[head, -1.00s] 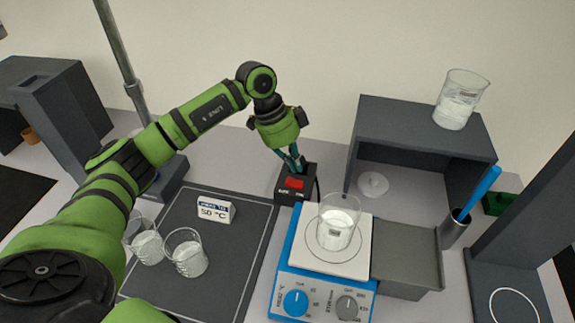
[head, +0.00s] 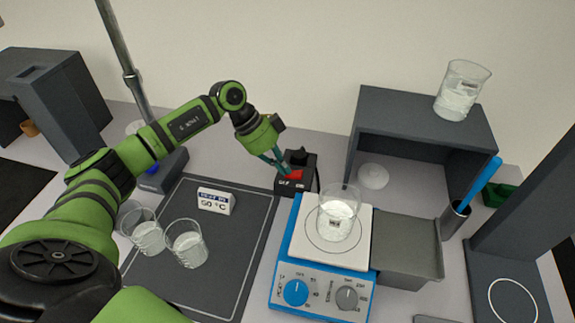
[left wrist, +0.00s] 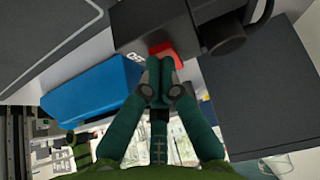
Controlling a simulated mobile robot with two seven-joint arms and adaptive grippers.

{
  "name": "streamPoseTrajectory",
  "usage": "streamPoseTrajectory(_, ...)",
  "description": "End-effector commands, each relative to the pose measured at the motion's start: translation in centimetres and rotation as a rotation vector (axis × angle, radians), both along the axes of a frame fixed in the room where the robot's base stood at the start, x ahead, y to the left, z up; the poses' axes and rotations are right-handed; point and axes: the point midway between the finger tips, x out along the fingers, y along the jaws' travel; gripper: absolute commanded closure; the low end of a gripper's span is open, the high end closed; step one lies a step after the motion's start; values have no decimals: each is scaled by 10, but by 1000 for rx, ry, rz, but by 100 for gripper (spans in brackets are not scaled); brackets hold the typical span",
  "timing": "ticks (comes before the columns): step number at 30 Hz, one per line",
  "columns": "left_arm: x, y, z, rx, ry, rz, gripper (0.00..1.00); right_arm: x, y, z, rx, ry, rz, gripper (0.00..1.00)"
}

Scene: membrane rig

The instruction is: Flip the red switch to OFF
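The red switch (head: 293,175) is a rocker on top of a small black box behind the blue hot plate. My left gripper (head: 280,170) comes down at a slant from the left, its tips at the left part of the red rocker. In the left wrist view its two dark green fingers (left wrist: 160,76) are together with nothing between them. The red switch (left wrist: 166,50) shows just beyond the tips, partly hidden by them. I cannot tell for sure whether they touch. My right gripper is not in view.
The blue hot plate (head: 322,294) with a beaker (head: 338,215) on top stands just in front of the switch box. Two beakers (head: 187,244) and a 50 °C sign (head: 214,202) are on the dark mat to the left. A grey shelf (head: 420,118) stands to the right.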

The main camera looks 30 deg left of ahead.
Motion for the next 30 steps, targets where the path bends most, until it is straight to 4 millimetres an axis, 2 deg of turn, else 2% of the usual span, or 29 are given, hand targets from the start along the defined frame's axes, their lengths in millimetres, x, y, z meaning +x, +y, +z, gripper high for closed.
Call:
streamPoseTrajectory(19, 5, -17, 9, 7, -1, -4, 100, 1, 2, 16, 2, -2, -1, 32)
streamPoseTrajectory(30, 5, -16, 10, 9, -1, -4, 100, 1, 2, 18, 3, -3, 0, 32)
